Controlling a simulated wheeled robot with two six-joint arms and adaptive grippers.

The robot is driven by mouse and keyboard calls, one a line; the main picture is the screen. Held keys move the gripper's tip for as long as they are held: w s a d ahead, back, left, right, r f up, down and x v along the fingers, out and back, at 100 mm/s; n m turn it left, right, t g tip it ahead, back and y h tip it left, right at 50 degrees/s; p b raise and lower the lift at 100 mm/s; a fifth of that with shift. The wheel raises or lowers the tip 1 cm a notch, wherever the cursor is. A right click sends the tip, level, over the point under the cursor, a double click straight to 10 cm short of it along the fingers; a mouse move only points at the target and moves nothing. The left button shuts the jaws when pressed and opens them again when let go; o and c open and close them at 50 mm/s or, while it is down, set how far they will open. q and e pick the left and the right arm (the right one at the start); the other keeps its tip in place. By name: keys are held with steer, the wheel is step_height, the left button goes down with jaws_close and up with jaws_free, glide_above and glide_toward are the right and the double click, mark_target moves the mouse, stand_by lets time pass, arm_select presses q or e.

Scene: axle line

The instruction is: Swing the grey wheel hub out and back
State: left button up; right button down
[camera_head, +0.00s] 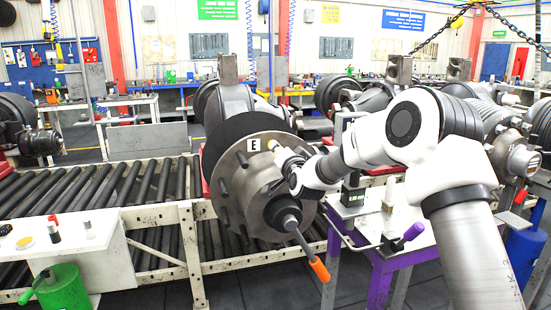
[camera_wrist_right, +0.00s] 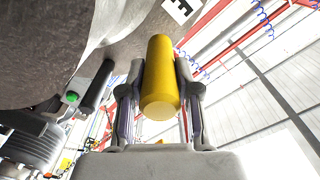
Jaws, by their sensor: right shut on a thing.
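The grey wheel hub (camera_head: 240,185) is a large round disc with studs, at the end of the axle in the middle of the head view. A white tag with a black E sits on its upper face. My right gripper (camera_head: 285,158) is at the hub's upper right face. In the right wrist view, my right gripper (camera_wrist_right: 160,95) is shut on a yellow cylinder (camera_wrist_right: 160,75), which stands out from the grey hub surface (camera_wrist_right: 45,50). Its far end and how it joins the hub are hidden. My left gripper is not in view.
An orange-handled tool (camera_head: 318,270) sticks out from the hub's centre, below my right arm. A roller conveyor (camera_head: 100,190) runs left. A purple-framed stand (camera_head: 380,275) with a small display gauge (camera_head: 353,192) stands right of the hub.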

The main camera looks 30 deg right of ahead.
steer(key=c, duration=1.1)
jaws_free()
steer(key=shift+a, duration=0.1)
steer(key=shift+o, duration=1.4)
steer(key=shift+w+f, duration=0.15)
steer(key=shift+w+a, duration=0.15)
steer(key=v, duration=1.2)
steer(key=shift+f, duration=0.2)
